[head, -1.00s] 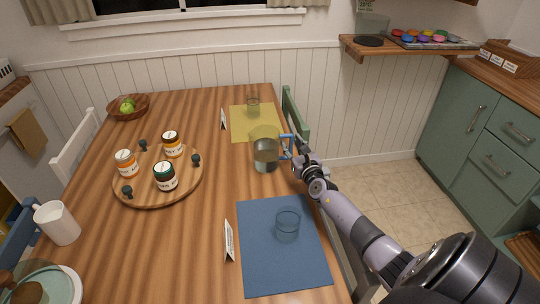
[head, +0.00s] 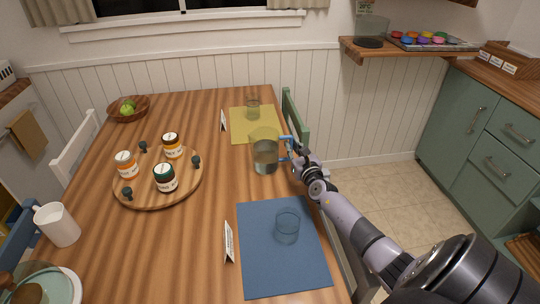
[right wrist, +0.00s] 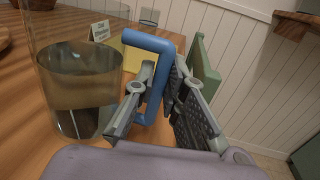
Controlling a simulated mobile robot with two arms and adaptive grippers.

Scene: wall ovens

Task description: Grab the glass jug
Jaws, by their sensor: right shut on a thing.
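The glass jug (head: 265,155) is clear, has a blue handle and holds some liquid. It stands upright on the wooden table near the right edge, and its body fills the left of the right wrist view (right wrist: 75,90). My right gripper (head: 291,150) comes in from the right and is shut on the jug's blue handle (right wrist: 150,42). In the right wrist view its fingers (right wrist: 160,95) lie on both sides of the handle's upright bar. My left gripper is not in view.
A glass (head: 287,227) stands on the blue mat (head: 262,270), another glass (head: 253,105) on the yellow mat (head: 240,122). Small cards stand beside both mats. A round wooden tray (head: 142,193) with jars is left. A green chair (head: 295,120) stands behind my gripper.

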